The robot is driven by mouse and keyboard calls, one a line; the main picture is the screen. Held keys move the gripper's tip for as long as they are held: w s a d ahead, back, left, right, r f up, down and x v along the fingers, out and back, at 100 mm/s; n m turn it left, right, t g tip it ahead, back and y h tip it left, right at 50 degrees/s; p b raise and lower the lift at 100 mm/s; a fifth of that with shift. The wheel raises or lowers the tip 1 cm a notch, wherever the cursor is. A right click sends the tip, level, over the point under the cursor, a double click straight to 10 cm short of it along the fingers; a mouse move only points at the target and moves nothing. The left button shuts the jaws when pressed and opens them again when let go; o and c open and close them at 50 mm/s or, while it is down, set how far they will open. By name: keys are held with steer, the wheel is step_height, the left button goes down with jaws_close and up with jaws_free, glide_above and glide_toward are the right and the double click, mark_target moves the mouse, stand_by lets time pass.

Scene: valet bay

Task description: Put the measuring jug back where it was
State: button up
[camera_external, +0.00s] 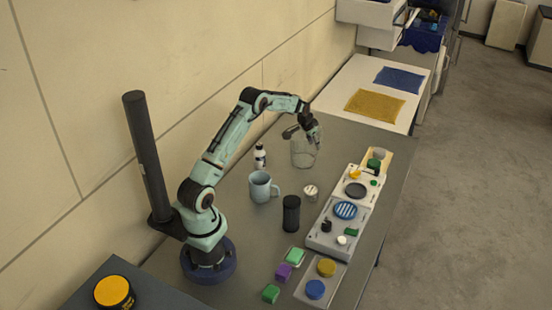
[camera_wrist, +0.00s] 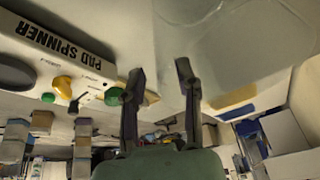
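The measuring jug (camera_external: 303,157) is clear and stands upright toward the far end of the grey table, left of the panel row. In the wrist view a large clear curved shape, apparently the jug (camera_wrist: 235,40), fills the upper right, beyond the fingertips. My gripper (camera_external: 312,138) is at the jug's upper part in the external view and partly covers it. In the wrist view my gripper (camera_wrist: 159,76) has its two dark fingers apart, with no solid thing clearly between them. Whether a finger touches the jug, I cannot tell.
A light blue mug (camera_external: 261,187), a white bottle (camera_external: 260,156), a black cylinder (camera_external: 291,214) and a small lidded jar (camera_external: 310,193) stand nearer. The pad spinner panel (camera_wrist: 60,50) lies right of the jug. A white surface with a yellow mat (camera_external: 375,106) lies beyond.

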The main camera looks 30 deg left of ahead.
steer(key=v, duration=1.1)
steer(key=s+a+r+n+g+y, duration=0.1)
steer(key=s+a+r+n, duration=0.15)
steer(key=s, duration=0.65)
steer(key=s+a+r+n+g, duration=0.1)
steer(key=s+a+r, duration=0.3)
steer(key=s, duration=0.5)
steer(key=s+a+f+n+g, duration=0.1)
steer(key=s+a, duration=0.1)
steer(key=s, duration=0.8)
steer(key=s+a+f+n+g+y, duration=0.1)
steer(key=s+a, duration=0.1)
steer(key=s, duration=0.8)
steer(key=shift+f+n+g, duration=0.3)
steer(key=shift+f+n, duration=0.05)
steer(key=shift+f, duration=0.05)
steer(key=shift+s, duration=0.1)
